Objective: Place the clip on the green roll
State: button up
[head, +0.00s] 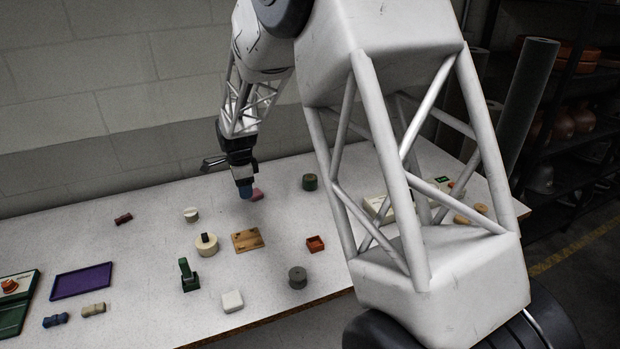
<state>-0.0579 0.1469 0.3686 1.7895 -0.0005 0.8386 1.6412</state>
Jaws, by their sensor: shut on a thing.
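The green roll (309,182) is a short dark green cylinder standing upright toward the back of the table, to the right of my gripper. The clip is apart from the green roll. Its height above the table is hard to tell.
A white roll (190,215), a wooden plate (247,240), a red open box (315,244) and a grey roll (297,278) stand around the table's middle. A dark red piece (123,218) and a purple tray (82,281) lie left. The table between clip and green roll looks clear.

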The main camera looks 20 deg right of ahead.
jog(key=s+d, duration=0.3)
jog(key=d, duration=0.7)
jog(key=s+d, duration=0.4)
jog(key=d, duration=0.7)
jog(key=shift+s, duration=0.2)
jog(key=shift+d+f, duration=0.1)
send_over(310, 177)
jog(key=shift+w+f, duration=0.1)
jog(key=shift+f, duration=0.65)
jog(key=shift+f, duration=1.75)
